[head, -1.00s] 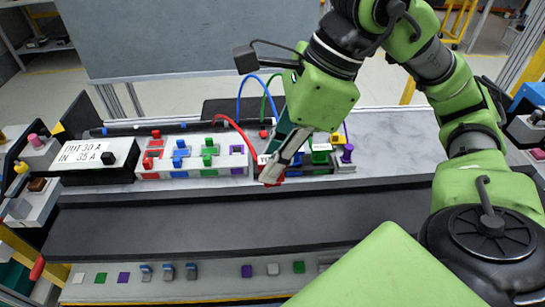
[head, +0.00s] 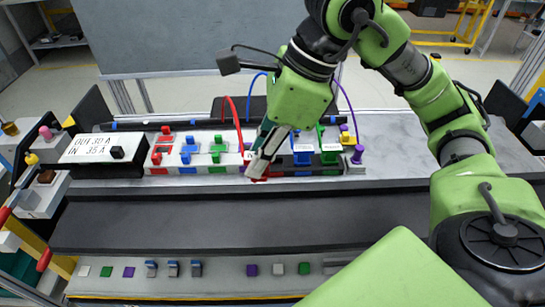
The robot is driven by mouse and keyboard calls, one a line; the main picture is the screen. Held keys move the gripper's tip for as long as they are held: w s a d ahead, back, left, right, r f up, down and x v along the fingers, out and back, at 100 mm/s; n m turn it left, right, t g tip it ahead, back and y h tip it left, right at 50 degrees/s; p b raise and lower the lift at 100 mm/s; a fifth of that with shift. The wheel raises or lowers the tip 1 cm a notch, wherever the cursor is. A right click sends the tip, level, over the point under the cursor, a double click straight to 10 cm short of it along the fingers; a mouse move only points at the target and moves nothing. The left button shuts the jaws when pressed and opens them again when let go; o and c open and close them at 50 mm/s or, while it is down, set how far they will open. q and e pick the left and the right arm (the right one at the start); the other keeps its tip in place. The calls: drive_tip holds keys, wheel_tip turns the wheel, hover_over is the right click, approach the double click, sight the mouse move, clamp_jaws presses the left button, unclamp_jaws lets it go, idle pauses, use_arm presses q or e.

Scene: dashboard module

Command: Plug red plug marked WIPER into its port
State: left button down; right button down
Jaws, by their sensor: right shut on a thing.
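My right gripper (head: 258,170) points down and left over the dashboard module, just right of its white switch block. It is shut on the red plug, which is mostly hidden by the fingers; a red cable (head: 230,102) arches up behind it. Some red shows below the fingertips; I cannot tell whether it is plug or port. Whether the plug is in a port is hidden, and no WIPER mark is legible. My left gripper is not in view.
The switch block (head: 202,160) and a display box (head: 97,148) are left. The dark strip (head: 200,222) in front is clear.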

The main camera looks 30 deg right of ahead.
drive_tip(key=w+a+p, duration=0.2)
drive_tip(key=w+a, duration=0.4)
drive_tip(key=w, duration=0.6)
drive_tip(key=w+a+p, duration=0.3)
drive_tip(key=w+a, duration=0.2)
drive_tip(key=w, duration=0.8)
drive_tip(key=shift+a, duration=0.35)
drive_tip(key=shift+f, duration=0.15)
drive_tip(key=shift+f+b, duration=2.1)
drive_tip(key=shift+f, duration=0.7)
drive_tip(key=shift+b, duration=0.3)
drive_tip(key=shift+f+b, duration=1.1)
drive_tip(key=shift+f, duration=0.3)
